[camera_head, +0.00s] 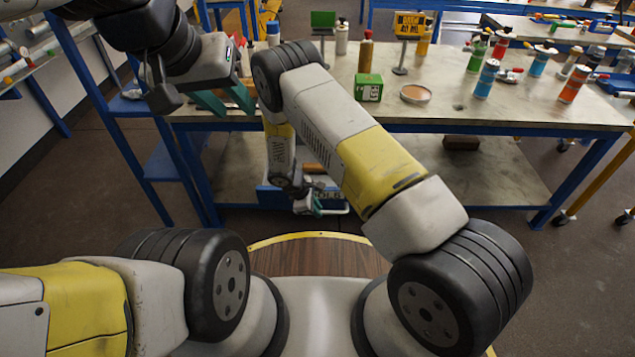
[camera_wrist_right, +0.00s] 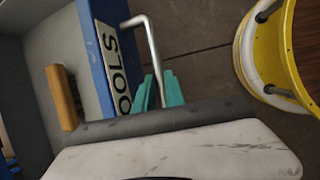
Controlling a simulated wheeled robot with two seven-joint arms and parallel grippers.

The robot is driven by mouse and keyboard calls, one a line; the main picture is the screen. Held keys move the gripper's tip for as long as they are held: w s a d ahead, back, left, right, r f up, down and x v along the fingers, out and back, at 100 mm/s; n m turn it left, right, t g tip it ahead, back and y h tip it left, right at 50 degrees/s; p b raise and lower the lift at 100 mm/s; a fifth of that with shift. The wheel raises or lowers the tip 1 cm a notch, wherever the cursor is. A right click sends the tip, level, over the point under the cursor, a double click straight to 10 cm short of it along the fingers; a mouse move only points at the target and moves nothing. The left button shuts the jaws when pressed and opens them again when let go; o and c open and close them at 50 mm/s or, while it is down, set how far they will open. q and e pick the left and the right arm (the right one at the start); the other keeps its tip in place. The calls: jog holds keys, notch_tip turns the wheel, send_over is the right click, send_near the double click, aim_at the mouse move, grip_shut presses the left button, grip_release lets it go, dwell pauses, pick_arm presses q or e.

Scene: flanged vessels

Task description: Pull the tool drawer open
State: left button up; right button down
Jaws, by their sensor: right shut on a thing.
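The tool drawer has a blue front (camera_wrist_right: 97,55) with a white TOOLS label and a bent metal handle (camera_wrist_right: 146,45). In the head view, the blue drawer front (camera_head: 268,199) is low under the workbench, partly hidden by my right arm. My right gripper (camera_head: 308,206) is at the drawer's front, its teal fingers shut on the handle; they also show in the right wrist view (camera_wrist_right: 158,91). A wooden-looking piece (camera_wrist_right: 62,97) shows behind the front, in a grey space. My left gripper (camera_head: 224,101) is open and empty near the bench's left front edge.
The workbench (camera_head: 480,118) holds a green box (camera_head: 368,88), a round dish (camera_head: 415,94) and several bottles. A blue-framed lower shelf (camera_head: 480,185) extends to the right. My round base with its yellow rim is close in front of the drawer, with some dark floor between.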

dwell(0.3)
jog(key=c, duration=1.4)
grip_release()
jog(key=shift+s+r, duration=0.1)
jog(key=v, duration=0.7)
jog(key=shift+r, duration=0.3)
jog(key=shift+a, duration=0.15)
